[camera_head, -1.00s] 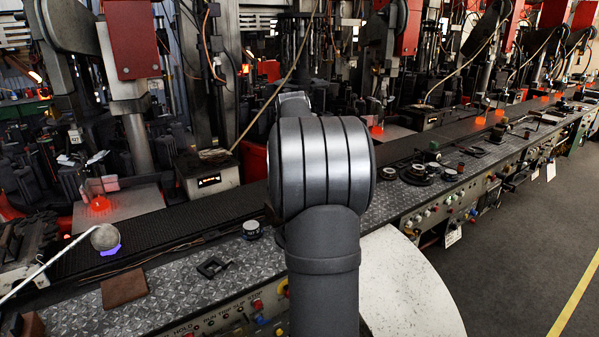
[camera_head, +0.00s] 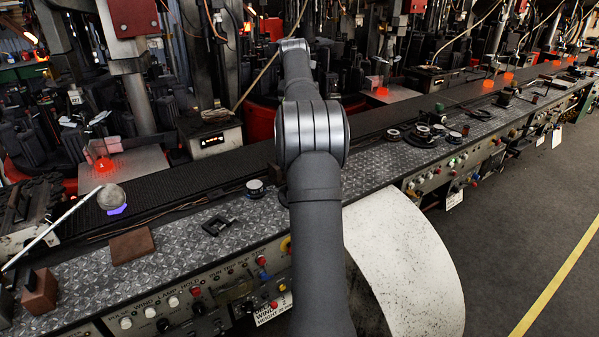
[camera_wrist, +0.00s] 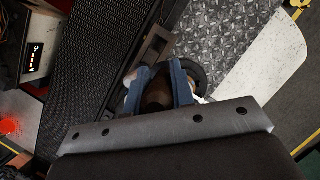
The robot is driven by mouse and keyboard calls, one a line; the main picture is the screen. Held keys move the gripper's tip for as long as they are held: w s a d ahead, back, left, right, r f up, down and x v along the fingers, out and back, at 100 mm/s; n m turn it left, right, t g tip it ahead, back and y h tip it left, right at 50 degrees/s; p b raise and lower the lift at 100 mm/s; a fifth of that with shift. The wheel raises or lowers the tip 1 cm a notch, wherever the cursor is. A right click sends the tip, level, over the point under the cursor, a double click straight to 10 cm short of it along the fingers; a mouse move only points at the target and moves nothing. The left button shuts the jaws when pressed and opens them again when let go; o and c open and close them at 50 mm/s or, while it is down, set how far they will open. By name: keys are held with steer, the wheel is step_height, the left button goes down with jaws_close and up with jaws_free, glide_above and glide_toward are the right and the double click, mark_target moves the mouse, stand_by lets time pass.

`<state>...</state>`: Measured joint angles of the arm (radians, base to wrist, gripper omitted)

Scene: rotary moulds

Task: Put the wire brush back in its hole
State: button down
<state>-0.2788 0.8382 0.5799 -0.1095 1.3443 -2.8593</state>
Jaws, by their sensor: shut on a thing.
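My gripper (camera_wrist: 158,80) shows in the wrist view, its two blue fingers shut on a brown, rounded thing (camera_wrist: 157,94), seen end-on. This is probably the wire brush's handle; its bristles are hidden. A dark ring (camera_wrist: 198,76) and some white show just beyond the fingers; I cannot tell whether the held thing is in, over or beside the ring. In the head view my own arm hides the gripper and the held thing. No hole for the brush can be made out clearly.
A diamond-plate ledge (camera_head: 190,242) runs beside the dark conveyor (camera_head: 170,192). On the ledge are a brown block (camera_head: 132,245), a black bracket (camera_head: 218,225) and a small round piece (camera_head: 255,187). Glowing orange pieces (camera_head: 104,164) stand beyond the conveyor.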

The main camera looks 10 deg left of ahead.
steer(key=a+x, duration=0.1)
steer(key=x, duration=1.1)
steer(key=shift+w+a+f, duration=0.15)
steer(key=shift+a+f, duration=0.05)
steer(key=shift+f, duration=0.2)
steer(key=shift+f, duration=0.45)
steer(key=c, duration=1.2)
jaws_free()
steer(key=shift+c, duration=0.2)
steer(key=v, duration=1.3)
steer(key=shift+w, duration=0.25)
